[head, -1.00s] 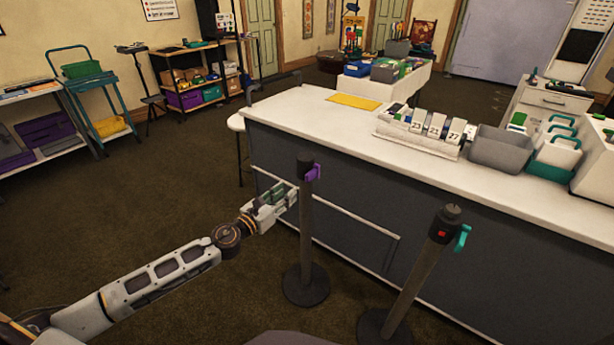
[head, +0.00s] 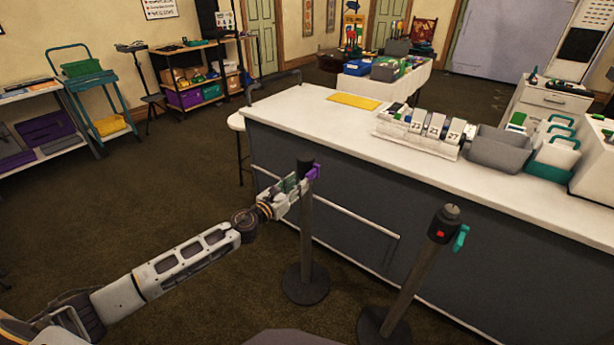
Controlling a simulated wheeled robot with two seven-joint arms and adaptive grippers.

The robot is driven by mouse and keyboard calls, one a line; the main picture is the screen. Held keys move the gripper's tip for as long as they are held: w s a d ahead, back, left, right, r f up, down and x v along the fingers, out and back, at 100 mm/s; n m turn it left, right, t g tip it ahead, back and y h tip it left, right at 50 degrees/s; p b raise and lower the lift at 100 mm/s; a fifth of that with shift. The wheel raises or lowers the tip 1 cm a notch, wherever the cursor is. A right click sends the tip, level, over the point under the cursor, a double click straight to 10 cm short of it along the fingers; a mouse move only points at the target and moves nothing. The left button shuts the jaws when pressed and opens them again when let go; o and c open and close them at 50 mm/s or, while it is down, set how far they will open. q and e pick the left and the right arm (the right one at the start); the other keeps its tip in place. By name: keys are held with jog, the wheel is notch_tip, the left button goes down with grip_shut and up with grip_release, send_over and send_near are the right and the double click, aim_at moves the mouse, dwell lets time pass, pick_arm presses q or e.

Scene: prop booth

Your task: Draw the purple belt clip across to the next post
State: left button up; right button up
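The purple belt clip (head: 313,172) sits at the head of the near-left post (head: 306,235), which stands upright on a round dark base. My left gripper (head: 303,182) is at that post's head, with its fingertips right beside the purple clip. Whether the fingers touch the clip, and how far apart they are, is too small to tell. The second post (head: 412,285) stands to the right, with a dark head, a red patch and a teal clip (head: 461,238) on its right side. No belt shows stretched between the posts. My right gripper is out of view.
A long white-topped counter (head: 300,108) with a rail on its dark front stands close behind the posts. It carries a yellow sheet (head: 354,101), a row of numbered blocks (head: 428,130) and a grey bin (head: 499,147). Open carpet (head: 170,200) lies to the left.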

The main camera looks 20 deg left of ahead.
aim_at(307, 175)
pick_arm(q)
jog(key=shift+w+d, duration=0.3)
jog(key=shift+w, duration=0.3)
jog(key=shift+x, duration=2.1)
jog(key=shift+w+d, duration=0.1)
jog(key=shift+w, duration=0.2)
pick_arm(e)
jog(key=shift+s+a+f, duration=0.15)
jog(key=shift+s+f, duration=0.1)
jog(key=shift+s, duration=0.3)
